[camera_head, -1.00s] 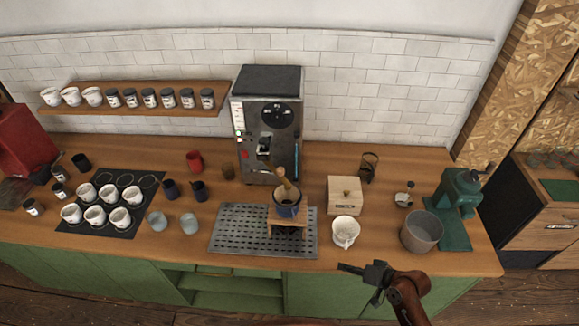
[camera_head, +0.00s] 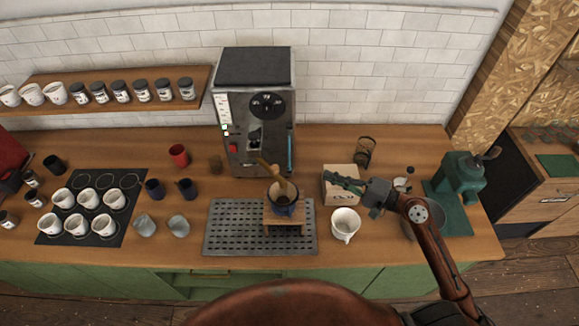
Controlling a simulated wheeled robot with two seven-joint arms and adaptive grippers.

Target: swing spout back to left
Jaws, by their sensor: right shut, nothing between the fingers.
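The steel machine (camera_head: 255,110) stands against the tiled wall. A tan, spout-like piece (camera_head: 270,170) slants at its front, down to the right toward a dark blue cup (camera_head: 286,208). The cup sits on a small wooden stand (camera_head: 290,228). Whether this piece joins the machine is too small to tell. My right gripper (camera_head: 332,179) is shut and empty, in front of the wooden box in the picture, its fingers pointing left. It is to the right of the spout-like piece and apart from it. My left gripper is not in view.
A perforated metal tray (camera_head: 225,238) lies under the stand. A white pitcher (camera_head: 346,224) stands below my right gripper, and the wooden box (camera_head: 344,172) is behind it. A green grinder (camera_head: 462,180) is at the right. Cups on a black mat (camera_head: 115,236) fill the left.

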